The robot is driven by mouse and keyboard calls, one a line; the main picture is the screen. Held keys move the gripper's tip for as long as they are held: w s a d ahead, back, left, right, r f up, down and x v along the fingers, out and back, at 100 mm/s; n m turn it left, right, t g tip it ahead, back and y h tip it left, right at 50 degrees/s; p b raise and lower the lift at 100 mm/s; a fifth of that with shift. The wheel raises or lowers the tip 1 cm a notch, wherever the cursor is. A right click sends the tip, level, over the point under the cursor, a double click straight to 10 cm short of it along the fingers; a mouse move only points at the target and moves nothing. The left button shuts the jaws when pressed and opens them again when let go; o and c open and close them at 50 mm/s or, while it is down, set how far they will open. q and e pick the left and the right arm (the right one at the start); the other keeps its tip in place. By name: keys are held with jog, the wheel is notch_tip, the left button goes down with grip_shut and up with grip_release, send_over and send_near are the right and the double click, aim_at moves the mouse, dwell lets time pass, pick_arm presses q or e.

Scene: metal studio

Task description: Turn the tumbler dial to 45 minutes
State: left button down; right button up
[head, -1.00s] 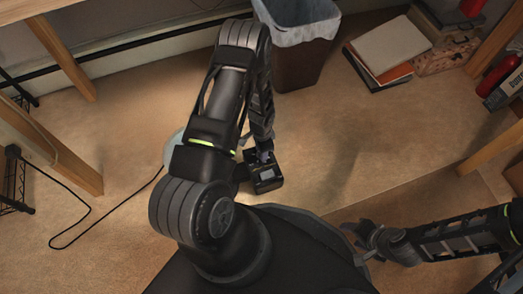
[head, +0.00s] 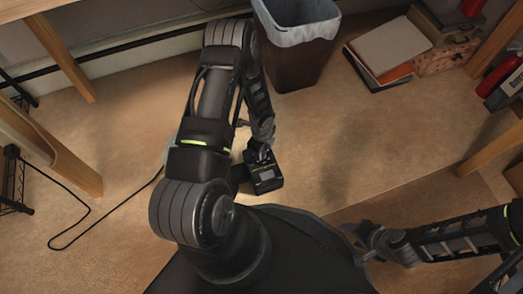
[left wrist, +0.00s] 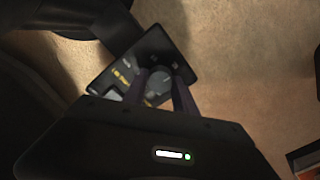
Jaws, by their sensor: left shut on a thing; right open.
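The tumbler (head: 266,185) is a small dark box on the wooden surface, close to my base in the head view. In the left wrist view its dark panel (left wrist: 163,46) shows tilted, with yellow and grey markings and a round grey dial (left wrist: 159,84). My left gripper (head: 261,157) reaches down to it from above. In the left wrist view its two fingers (left wrist: 160,84) lie on either side of the dial, shut on it, and hide part of it. The dial's setting is too small to read. My right gripper (head: 368,243) is open and empty at the lower right.
A dark bin with a pale liner (head: 297,50) stands behind the tumbler. Books (head: 390,50) and red items lie at the back right. A black cable (head: 95,215) runs across the floor on the left. Wooden legs stand at both sides. The surface right of the tumbler is clear.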

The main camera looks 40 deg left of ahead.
pick_arm(q)
jog(key=m, duration=0.6)
jog(key=shift+p, duration=0.3)
jog(key=m, duration=0.6)
jog(key=shift+m+p, duration=0.4)
jog(key=c, duration=1)
grip_release()
notch_tip(320, 180, up, 8)
jog(key=p, duration=0.3)
jog(key=shift+f, duration=0.1)
